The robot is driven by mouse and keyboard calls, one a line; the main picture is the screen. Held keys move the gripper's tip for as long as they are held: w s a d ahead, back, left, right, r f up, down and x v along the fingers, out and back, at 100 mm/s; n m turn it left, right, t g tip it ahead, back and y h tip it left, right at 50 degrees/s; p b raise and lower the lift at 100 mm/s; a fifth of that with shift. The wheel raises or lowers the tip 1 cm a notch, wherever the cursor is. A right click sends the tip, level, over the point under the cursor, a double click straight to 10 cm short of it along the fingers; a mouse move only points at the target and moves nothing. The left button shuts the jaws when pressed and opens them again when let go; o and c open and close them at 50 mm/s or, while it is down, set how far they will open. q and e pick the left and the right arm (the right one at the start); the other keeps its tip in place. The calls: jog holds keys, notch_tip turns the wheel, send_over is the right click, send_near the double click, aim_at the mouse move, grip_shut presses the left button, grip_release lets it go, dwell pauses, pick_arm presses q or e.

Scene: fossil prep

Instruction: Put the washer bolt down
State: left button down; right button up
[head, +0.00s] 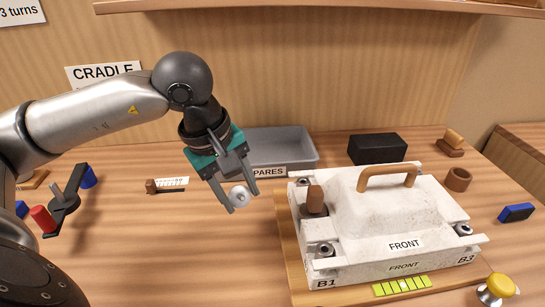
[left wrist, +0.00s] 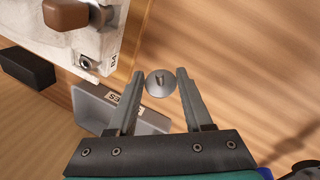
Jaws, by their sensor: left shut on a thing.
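The washer bolt (head: 240,196) is a small silver piece with a round, wide washer. My left gripper (head: 243,201) is shut on it, with the bolt between the fingertips and above the wooden table. In the left wrist view the washer bolt (left wrist: 160,83) shows its round face and short stem between the two fingers of my left gripper (left wrist: 160,80). The grey spares tray (head: 305,146) lies behind the gripper, partly hidden by it. My right gripper is in neither view.
A white plaster jacket (head: 350,235) with a brown handle and corner bolts stands right of my gripper on a wooden board. A black block (head: 377,149) stands behind it. A tool holder (head: 66,203) and a small brush (head: 151,187) are at left. The table below the gripper is clear.

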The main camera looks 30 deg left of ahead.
pick_arm(q)
jog(key=shift+w+a+n, duration=0.3)
jog(key=shift+w+a, duration=0.05)
jog(key=shift+w, duration=0.05)
jog(key=w+a, duration=0.4)
jog(key=w+a+f+p, duration=0.1)
jog(key=w+a, duration=0.3)
jog(key=w, duration=0.1)
jog(key=w+a+f, duration=0.1)
jog(key=w+a, duration=0.3)
jog(key=w, duration=0.1)
jog(key=shift+w+a+f, duration=0.1)
jog(key=shift+w+f, duration=0.05)
jog(key=shift+w, duration=0.05)
notch_tip(320, 180, down, 4)
jog(key=shift+f+b, duration=0.1)
jog(key=shift+b, duration=0.2)
jog(key=shift+w+a+f, duration=0.1)
jog(key=shift+w+f, duration=0.05)
jog(key=shift+f, duration=0.1)
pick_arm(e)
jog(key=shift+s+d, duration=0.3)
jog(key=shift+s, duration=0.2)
